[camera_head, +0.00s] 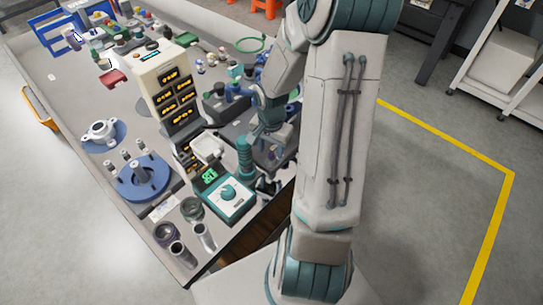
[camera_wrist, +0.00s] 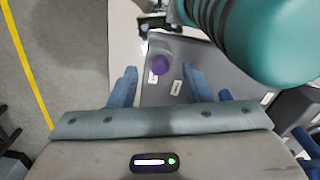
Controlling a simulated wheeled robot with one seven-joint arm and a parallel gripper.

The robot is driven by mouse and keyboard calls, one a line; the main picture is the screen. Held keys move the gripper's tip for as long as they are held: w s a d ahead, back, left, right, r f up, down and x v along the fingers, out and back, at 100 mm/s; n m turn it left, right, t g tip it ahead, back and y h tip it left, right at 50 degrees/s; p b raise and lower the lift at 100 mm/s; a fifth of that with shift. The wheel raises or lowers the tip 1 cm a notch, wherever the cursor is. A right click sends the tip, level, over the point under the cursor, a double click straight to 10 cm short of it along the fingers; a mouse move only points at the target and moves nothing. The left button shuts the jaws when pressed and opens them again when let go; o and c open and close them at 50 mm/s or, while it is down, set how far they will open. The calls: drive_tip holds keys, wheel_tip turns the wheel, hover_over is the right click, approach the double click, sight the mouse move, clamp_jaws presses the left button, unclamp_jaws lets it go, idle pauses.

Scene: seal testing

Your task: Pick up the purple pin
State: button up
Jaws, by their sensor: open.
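The purple pin (camera_wrist: 160,65) shows in the wrist view as a small round purple top on a dark grey surface, beside two small white labels. My gripper (camera_wrist: 158,78) is open, with its two blue-grey fingers apart. In this view the pin appears in line with the gap between the fingertips; I cannot tell the height between them. Nothing is held.
A large ribbed teal cylinder (camera_wrist: 275,40) stands close at the right of the wrist view; it seems to be the teal post (camera_head: 245,158) in the head view. A teal control box (camera_head: 226,193) and an instrument tower (camera_head: 165,85) crowd the bench. Open floor (camera_wrist: 60,60) lies left in the wrist view.

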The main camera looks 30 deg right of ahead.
drive_tip(key=shift+f, duration=0.8)
drive_tip(key=shift+c, duration=0.4)
clamp_jaws()
drive_tip(key=shift+r, duration=0.1)
